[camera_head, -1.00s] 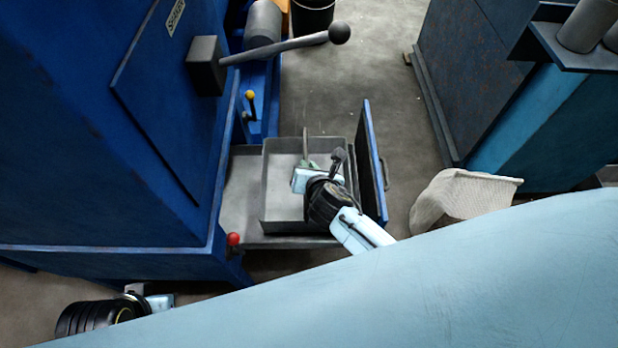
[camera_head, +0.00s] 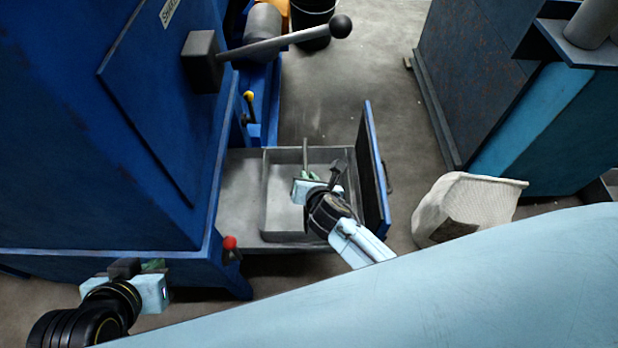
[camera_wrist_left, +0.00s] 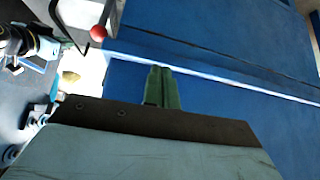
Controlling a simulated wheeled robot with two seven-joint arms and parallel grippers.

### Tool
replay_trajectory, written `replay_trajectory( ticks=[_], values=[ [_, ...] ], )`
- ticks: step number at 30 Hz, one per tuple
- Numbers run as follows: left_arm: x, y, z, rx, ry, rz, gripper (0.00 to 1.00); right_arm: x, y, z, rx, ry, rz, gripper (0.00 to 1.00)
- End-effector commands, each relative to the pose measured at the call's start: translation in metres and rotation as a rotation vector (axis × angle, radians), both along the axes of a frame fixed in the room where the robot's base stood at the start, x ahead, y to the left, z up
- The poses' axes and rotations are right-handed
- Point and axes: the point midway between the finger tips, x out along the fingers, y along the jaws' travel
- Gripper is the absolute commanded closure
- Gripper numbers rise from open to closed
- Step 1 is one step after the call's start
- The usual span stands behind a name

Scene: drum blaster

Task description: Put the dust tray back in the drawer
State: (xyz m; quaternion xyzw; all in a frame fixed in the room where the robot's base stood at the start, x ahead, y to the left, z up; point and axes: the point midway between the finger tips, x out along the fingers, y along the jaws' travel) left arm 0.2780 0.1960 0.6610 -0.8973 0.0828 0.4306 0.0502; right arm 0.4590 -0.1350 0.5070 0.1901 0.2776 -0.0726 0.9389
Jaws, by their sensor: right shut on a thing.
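The grey dust tray (camera_head: 282,236) sits level within the pulled-out drawer (camera_head: 238,205), close behind the drawer's blue front panel (camera_head: 371,165). I cannot tell whether its underside touches the drawer floor. My right gripper (camera_head: 307,174) reaches over the tray and is shut on it; its own wrist hides the exact grip. My left gripper (camera_head: 153,266) is near the lower left corner of the blue cabinet, away from the tray. In the left wrist view its green fingers (camera_wrist_left: 161,88) are together with nothing between them.
A red-knobbed lever (camera_head: 230,243) stands at the cabinet's near corner, left of the drawer. A long black-knobbed lever (camera_head: 285,43) sticks out above. A whitish sack (camera_head: 468,205) is on the floor to the right. Bare floor lies behind the drawer front.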

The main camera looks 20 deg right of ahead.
Motion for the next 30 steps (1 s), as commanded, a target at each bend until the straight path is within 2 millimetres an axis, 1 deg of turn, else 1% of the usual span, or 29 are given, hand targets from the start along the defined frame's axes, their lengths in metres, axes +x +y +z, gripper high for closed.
replay_trajectory(
  ticks=[1,9,10,15,26,30],
  values=[
    [0.0,0.0,0.0,0.0,0.0,0.0,1.0,0.002,0.001,0.003,0.002,-0.008,0.001,1.0],
    [0.004,-0.002,0.002,-0.005,-0.026,-0.002,1.0,0.002,0.001,0.0,0.002,-0.008,0.001,1.0],
    [0.005,-0.002,0.003,-0.007,-0.031,-0.003,1.0,0.0,0.0,-0.003,0.0,0.0,0.0,0.87],
    [0.005,-0.002,0.003,-0.007,-0.033,-0.003,1.0,0.0,0.0,-0.002,0.0,0.0,0.0,0.66],
    [0.003,-0.002,0.003,-0.005,-0.018,-0.002,1.0,0.0,0.0,0.0,0.001,0.0,-0.001,0.66],
    [-0.013,0.005,-0.006,0.018,0.081,0.007,1.0,-0.006,0.0,0.005,0.0,0.0,-0.001,0.66]
  ],
)
